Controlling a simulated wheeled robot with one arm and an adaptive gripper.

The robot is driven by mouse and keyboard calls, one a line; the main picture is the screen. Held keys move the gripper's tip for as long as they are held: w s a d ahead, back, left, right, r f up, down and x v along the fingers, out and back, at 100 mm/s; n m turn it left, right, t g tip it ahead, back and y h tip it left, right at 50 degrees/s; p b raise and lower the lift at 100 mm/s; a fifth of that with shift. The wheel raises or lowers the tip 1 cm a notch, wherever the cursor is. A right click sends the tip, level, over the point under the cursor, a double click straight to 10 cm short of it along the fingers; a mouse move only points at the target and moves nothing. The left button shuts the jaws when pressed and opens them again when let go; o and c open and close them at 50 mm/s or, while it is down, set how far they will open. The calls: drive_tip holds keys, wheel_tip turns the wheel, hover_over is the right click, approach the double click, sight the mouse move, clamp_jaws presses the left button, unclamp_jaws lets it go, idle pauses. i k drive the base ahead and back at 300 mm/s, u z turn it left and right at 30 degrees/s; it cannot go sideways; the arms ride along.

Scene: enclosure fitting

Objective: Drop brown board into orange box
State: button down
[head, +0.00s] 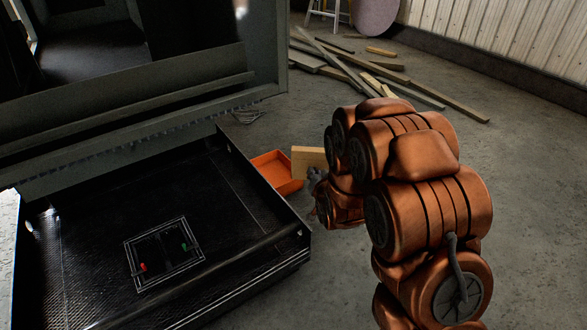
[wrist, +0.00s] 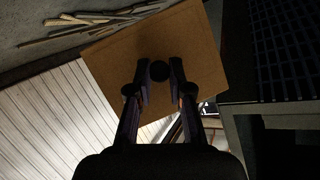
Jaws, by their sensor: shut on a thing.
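The brown board (head: 308,161) is a flat tan panel held up just right of the orange box in the head view. In the wrist view the board (wrist: 190,45) fills the upper middle, tilted, in front of the fingers. My gripper (wrist: 159,75) is shut on the board; in the head view my arm hides most of the gripper. The orange box (head: 278,172) is an open, shallow tray at the far right side of the black case. Its near left part is hidden behind the case. I cannot tell whether the board overlaps the box's opening.
A large black open case (head: 90,230) fills the lower left, with a framed panel (head: 163,254) inside. A tall dark cabinet (head: 150,90) stands behind it. Loose planks (head: 370,70) lie on the floor near the corrugated wall (head: 500,30). Floor at right is clear.

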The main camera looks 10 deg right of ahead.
sight(273, 175)
drive_tip(key=z, duration=0.8)
drive_tip(key=i, duration=3.8)
drive_tip(key=u, duration=3)
